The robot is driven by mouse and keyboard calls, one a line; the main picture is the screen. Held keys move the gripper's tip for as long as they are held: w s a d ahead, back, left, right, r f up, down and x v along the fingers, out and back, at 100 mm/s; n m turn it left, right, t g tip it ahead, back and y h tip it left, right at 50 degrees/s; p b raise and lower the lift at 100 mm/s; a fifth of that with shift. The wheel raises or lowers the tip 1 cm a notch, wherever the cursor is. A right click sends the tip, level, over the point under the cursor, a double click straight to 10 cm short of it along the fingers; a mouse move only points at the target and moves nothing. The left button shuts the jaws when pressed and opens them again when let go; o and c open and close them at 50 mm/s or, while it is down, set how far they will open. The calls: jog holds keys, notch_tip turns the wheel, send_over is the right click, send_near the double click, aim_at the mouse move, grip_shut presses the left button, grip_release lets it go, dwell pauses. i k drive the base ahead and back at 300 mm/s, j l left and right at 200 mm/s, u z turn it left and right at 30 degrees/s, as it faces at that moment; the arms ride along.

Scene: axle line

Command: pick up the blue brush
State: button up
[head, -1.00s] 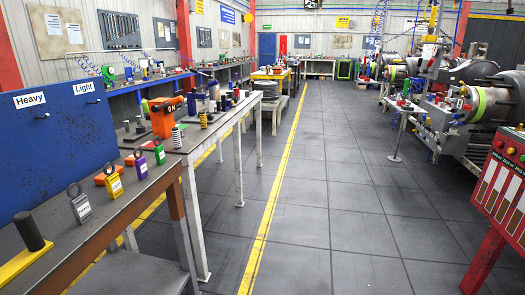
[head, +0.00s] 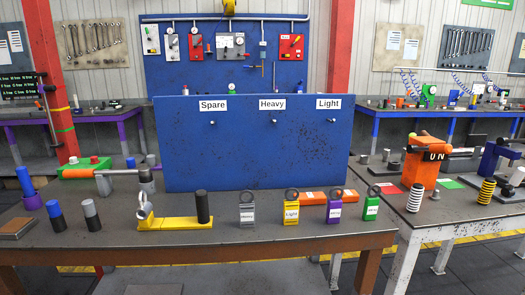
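No thing in the head view is clearly a brush. A short upright piece with a blue upper part and a dark lower part (head: 56,216) stands on the near bench at the left. A similar piece with a grey upper part (head: 91,214) stands just to its right. Farther left, a blue cylinder (head: 25,180) stands upright in or on a darker blue-purple cup (head: 32,202). I cannot tell whether any of these is a brush. My gripper is not in view.
The near bench (head: 120,238) has a blue board (head: 250,150) labelled Spare, Heavy and Light. A yellow base with a dark post (head: 203,207) and several tags stand in front of it. A brown block (head: 17,228) lies far left. Another bench (head: 445,213) adjoins at right.

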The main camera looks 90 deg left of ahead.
aim_at(22, 175)
jog(key=i+u, duration=0.1)
jog(key=u, duration=1.9)
